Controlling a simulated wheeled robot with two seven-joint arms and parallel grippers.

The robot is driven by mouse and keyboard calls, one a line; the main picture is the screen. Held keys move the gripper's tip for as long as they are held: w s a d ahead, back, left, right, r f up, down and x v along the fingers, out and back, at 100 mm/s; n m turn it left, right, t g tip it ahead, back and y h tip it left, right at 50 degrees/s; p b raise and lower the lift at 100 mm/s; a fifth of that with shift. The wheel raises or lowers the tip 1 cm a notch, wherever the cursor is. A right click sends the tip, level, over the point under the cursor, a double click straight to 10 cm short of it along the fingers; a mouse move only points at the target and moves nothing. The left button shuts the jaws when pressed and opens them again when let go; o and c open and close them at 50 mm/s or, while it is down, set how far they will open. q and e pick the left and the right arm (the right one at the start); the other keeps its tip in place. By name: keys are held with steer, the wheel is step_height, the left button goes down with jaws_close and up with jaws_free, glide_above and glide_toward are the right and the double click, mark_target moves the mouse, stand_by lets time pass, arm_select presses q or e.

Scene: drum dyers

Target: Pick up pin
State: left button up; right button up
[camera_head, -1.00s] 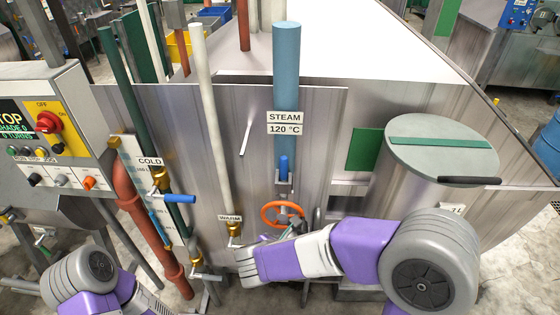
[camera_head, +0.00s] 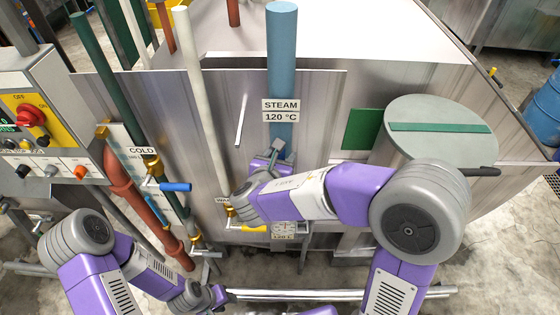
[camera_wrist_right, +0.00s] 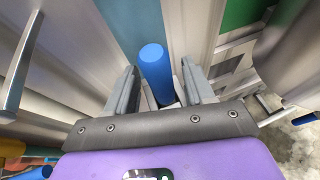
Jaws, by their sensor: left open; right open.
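Nothing I see can be told for sure as the pin. A blue cylindrical handle (camera_wrist_right: 156,72) stands between the two fingers of my right gripper (camera_wrist_right: 161,85) in the right wrist view. The fingers are open, with a gap on each side of it. In the head view the right gripper (camera_head: 270,158) is in front of the lower end of the blue steam pipe (camera_head: 281,60) and hides much of the fitting there. A thin metal rod (camera_head: 241,120) stands on the steel panel to the left.
A white pipe (camera_head: 200,90) and a green pipe (camera_head: 105,75) stand left of the steam pipe. A blue-handled cold valve (camera_head: 175,187) sticks out there. A control box (camera_head: 45,120) is at far left. A round lidded drum (camera_head: 440,115) stands to the right.

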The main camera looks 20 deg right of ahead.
steer(key=shift+s+r, duration=0.15)
steer(key=shift+s, duration=0.2)
steer(key=shift+w, duration=0.2)
steer(key=c, duration=0.6)
jaws_close()
